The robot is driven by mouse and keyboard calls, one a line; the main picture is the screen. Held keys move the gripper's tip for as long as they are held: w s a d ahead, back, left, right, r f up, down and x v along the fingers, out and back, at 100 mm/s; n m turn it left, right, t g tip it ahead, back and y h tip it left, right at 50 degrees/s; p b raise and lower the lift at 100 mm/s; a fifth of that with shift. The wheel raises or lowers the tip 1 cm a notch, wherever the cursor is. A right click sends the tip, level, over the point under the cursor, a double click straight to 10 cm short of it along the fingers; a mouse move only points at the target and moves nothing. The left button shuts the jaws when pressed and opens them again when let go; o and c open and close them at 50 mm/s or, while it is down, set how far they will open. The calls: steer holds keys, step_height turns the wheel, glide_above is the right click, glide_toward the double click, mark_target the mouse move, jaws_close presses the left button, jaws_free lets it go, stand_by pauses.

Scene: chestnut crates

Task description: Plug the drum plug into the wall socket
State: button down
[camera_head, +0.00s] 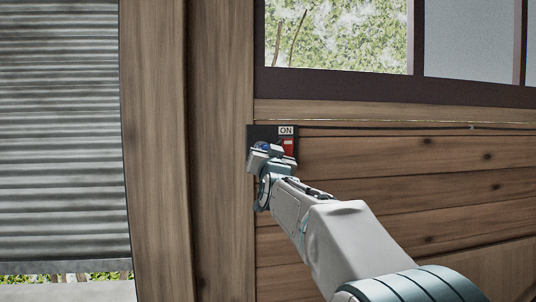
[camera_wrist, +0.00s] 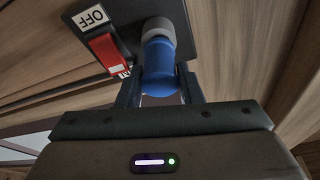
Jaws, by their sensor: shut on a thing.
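The drum plug (camera_wrist: 158,68) is blue and sits between the fingers of my gripper (camera_wrist: 160,84), which is shut on it. A little blue of it shows in the head view (camera_head: 264,146). In the wrist view, the plug's front end meets the grey round wall socket (camera_wrist: 158,30) in line with it; how deep it sits, I cannot tell. The socket is on a dark wall plate (camera_wrist: 203,30), which also shows in the head view (camera_head: 256,131), mostly behind my gripper (camera_head: 265,154). The plug's cable is not visible.
A red switch (camera_wrist: 108,52) is on the plate beside the socket, with an OFF label (camera_wrist: 90,18); an ON label (camera_head: 286,130) shows in the head view. A wooden post (camera_head: 220,150) stands just left of the plate. A window (camera_head: 340,35) is above.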

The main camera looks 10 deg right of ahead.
steer(key=shift+w, duration=0.6)
steer(key=c, duration=0.9)
jaws_free()
steer(key=d+b+v, duration=0.1)
steer(key=b+v, duration=0.2)
steer(key=v, duration=1.1)
steer(key=s+a+f+n+g+y+p, duration=0.1)
steer(key=s+a+f+n+g+y, duration=0.2)
steer(key=f, duration=0.7)
steer(key=s+f+g, duration=0.4)
steer(key=f+g, duration=0.1)
steer(key=f, duration=0.5)
steer(key=s+d+f+g, duration=0.1)
steer(key=s+f+g, duration=0.2)
steer(key=s+f, duration=0.2)
steer(key=s+d+f+g+h, duration=0.1)
steer(key=s+f+g, duration=0.2)
steer(key=s+f, duration=0.3)
steer(key=s+d+f+g+p, duration=0.1)
steer(key=s+f+g, duration=0.3)
steer(key=s+f, duration=0.2)
steer(key=shift+s+f+n+h, duration=0.15)
steer(key=shift+s+n+h, duration=0.2)
steer(key=shift+s, duration=1.05)
